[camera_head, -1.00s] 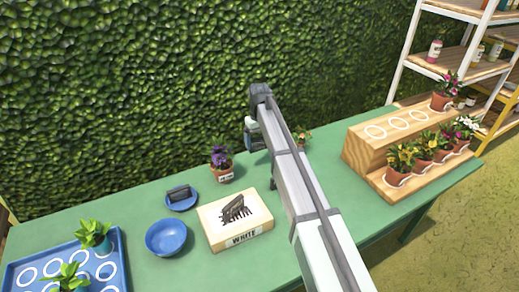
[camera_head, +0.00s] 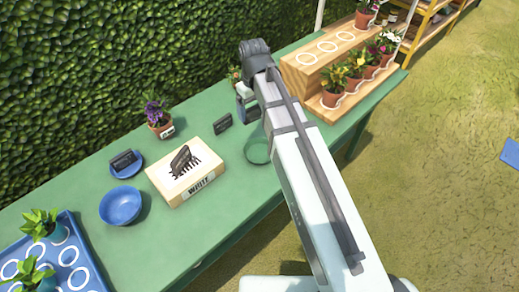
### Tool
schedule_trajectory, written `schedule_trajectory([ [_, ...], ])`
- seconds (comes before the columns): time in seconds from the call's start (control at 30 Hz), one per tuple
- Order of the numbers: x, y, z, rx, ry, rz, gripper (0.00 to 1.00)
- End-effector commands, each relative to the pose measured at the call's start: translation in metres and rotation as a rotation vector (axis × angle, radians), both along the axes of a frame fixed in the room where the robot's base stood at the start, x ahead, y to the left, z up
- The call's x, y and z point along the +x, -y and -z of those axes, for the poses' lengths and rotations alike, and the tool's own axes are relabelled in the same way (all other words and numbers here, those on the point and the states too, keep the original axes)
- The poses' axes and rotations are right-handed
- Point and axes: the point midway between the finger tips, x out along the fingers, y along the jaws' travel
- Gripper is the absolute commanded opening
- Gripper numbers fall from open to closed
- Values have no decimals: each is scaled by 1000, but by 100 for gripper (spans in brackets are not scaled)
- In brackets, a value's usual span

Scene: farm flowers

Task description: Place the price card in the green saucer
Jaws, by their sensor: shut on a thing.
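My gripper (camera_head: 247,103) hangs over the table, right of the middle of its back part. It is shut on a small dark thing, mostly hidden by the hand and arm, so I cannot tell whether it is a price card. A dark card (camera_head: 222,123) stands on the table just left of and below the gripper, apparently apart from it. Another dark card (camera_head: 123,160) is on a blue saucer (camera_head: 136,170), and one (camera_head: 180,160) stands on the light box labelled WHITE (camera_head: 172,188). A green round dish (camera_head: 258,148), likely the green saucer, is partly covered by my arm.
A blue bowl (camera_head: 121,206) sits in front of the blue saucer. A potted purple flower (camera_head: 157,115) stands behind the box. A blue tray with seedlings (camera_head: 82,268) is at lower left. A wooden step stand (camera_head: 310,70) with flowerpots is at the back right.

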Motion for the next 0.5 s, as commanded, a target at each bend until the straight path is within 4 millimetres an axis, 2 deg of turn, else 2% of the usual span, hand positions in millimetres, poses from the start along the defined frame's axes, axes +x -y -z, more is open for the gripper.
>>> schedule_trajectory([
  [0.03,-23,8,3,1,1,-14,59],
  [0.2,-53,18,8,1,1,-63,59],
  [0.3,-59,20,9,1,1,-110,59],
  [0.5,-57,19,16,0,-1,-161,59],
])
